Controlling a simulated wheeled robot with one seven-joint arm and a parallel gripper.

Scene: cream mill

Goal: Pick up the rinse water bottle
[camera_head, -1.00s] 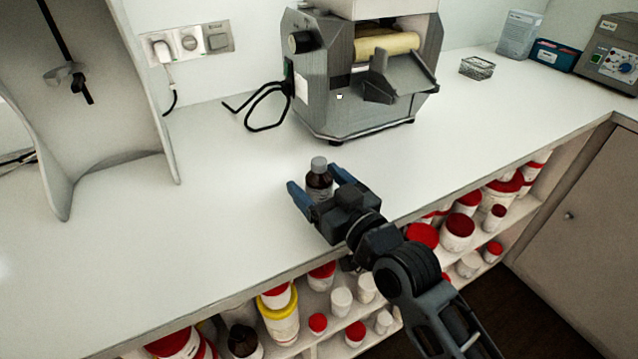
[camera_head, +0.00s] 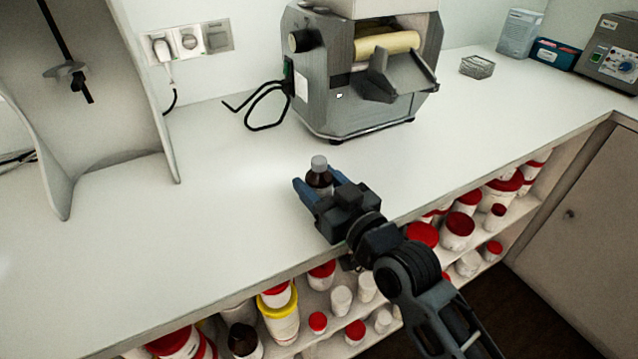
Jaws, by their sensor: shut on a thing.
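The rinse water bottle (camera_head: 319,178) is a small dark brown bottle with a grey cap, upright at the front part of the white counter. My gripper (camera_head: 318,184) has come in from the front right and is shut on the bottle, with blue fingers on its two sides. The gripper hides the bottle's lower part, so I cannot tell whether its base touches the counter.
A grey roller mill (camera_head: 362,75) stands behind the bottle, with a black cable (camera_head: 262,108) on its left. A small clear box (camera_head: 477,67) lies to its right. Red-lidded jars (camera_head: 457,229) fill the shelf under the counter edge. The counter (camera_head: 215,215) left of the gripper is clear.

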